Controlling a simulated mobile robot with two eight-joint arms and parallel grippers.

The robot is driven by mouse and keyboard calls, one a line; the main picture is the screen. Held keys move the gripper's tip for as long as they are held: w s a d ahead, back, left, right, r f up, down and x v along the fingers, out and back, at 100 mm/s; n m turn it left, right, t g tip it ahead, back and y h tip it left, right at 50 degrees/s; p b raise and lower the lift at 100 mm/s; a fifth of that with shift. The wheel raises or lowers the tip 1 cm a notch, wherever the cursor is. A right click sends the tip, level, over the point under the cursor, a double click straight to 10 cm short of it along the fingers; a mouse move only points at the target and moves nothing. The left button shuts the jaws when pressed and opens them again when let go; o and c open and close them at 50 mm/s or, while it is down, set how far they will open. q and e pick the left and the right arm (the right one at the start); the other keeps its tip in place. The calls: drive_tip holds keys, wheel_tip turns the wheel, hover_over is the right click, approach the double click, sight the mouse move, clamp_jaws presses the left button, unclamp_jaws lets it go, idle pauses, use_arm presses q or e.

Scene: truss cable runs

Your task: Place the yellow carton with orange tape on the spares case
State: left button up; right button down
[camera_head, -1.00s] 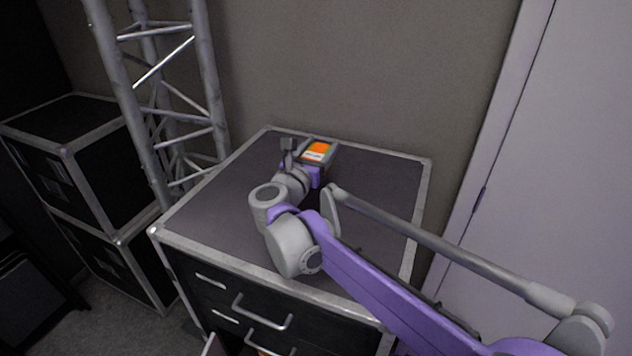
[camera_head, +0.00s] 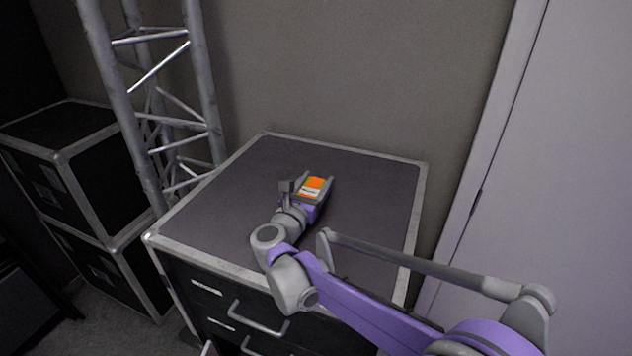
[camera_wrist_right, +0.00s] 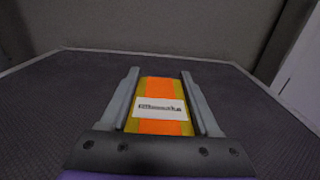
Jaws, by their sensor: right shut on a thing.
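The yellow carton with orange tape (camera_head: 313,187) is between the fingers of my right gripper (camera_head: 316,184), over the dark top of the spares case (camera_head: 365,183). In the right wrist view the carton (camera_wrist_right: 159,124) shows yellow edges, an orange band and a white label with dark print. The gripper's two grey fingers (camera_wrist_right: 160,105) are shut on its sides. I cannot tell whether the carton's underside touches the case top. My left gripper is not in view.
The case top is otherwise clear, with metal edging. A wall (camera_head: 350,80) stands behind it and a pale door (camera_head: 560,180) at the right. A metal truss (camera_head: 160,100) and stacked black cases (camera_head: 75,190) stand at the left. Drawers with handles (camera_head: 255,318) face the front.

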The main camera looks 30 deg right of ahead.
drive_tip(key=shift+c, duration=0.6)
unclamp_jaws()
drive_tip(key=shift+r, duration=0.15)
drive_tip(key=b+v, duration=0.1)
drive_tip(key=v, duration=1.1)
